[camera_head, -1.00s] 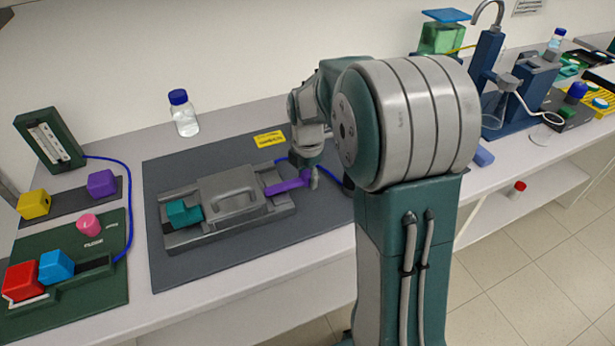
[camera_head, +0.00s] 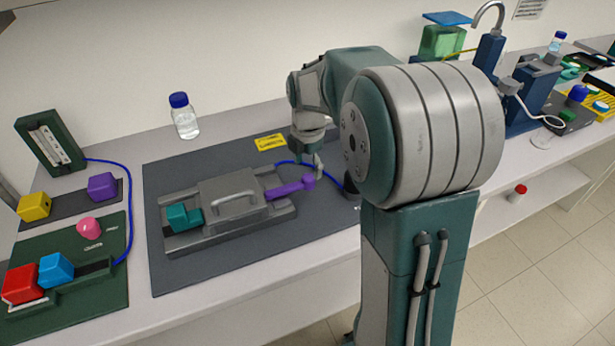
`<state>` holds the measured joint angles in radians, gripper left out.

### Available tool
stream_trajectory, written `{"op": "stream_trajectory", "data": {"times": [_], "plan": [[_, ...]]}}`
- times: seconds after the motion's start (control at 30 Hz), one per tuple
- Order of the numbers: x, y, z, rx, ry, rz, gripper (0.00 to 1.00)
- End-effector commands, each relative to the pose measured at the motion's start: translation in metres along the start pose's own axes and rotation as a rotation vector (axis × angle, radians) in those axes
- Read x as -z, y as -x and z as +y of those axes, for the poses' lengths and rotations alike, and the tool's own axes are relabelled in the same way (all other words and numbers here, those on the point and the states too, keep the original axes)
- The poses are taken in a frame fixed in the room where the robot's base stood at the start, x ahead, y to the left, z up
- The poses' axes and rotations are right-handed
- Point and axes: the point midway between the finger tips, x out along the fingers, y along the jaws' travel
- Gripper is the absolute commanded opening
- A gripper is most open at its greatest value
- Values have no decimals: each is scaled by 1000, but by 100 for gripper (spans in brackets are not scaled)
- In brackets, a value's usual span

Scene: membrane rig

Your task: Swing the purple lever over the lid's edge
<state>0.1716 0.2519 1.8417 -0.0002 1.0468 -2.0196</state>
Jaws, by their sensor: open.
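The purple lever (camera_head: 289,188) is at the right end of the grey rig. Its inner end is by the right edge of the grey lid (camera_head: 228,193), and its knobbed end points right, away from the lid. The lid has a raised handle and lies flat on the rig base (camera_head: 192,241). A teal block (camera_head: 183,217) sits at the rig's left end. My gripper (camera_head: 318,170) is just behind and right of the lever's knob, pointing down. It is open and looks empty. The fingers are small here, and I cannot tell whether they touch the knob.
A dark mat (camera_head: 180,272) lies under the rig, with bare room in front of it. A blue cable (camera_head: 290,161) runs behind the lever. A blue-capped bottle (camera_head: 184,118) stands behind the mat. A green board (camera_head: 108,285) with coloured blocks is at left.

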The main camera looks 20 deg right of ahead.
Motion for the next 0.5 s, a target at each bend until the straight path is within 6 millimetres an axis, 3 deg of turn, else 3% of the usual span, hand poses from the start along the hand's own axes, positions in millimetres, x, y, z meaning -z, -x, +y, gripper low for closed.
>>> {"op": "stream_trajectory", "data": {"times": [0.23, 0.5], "plan": [[0, 51, 1, -1, 0, -1, 81], [0, 72, 1, 3, 1, 1, 81]]}}
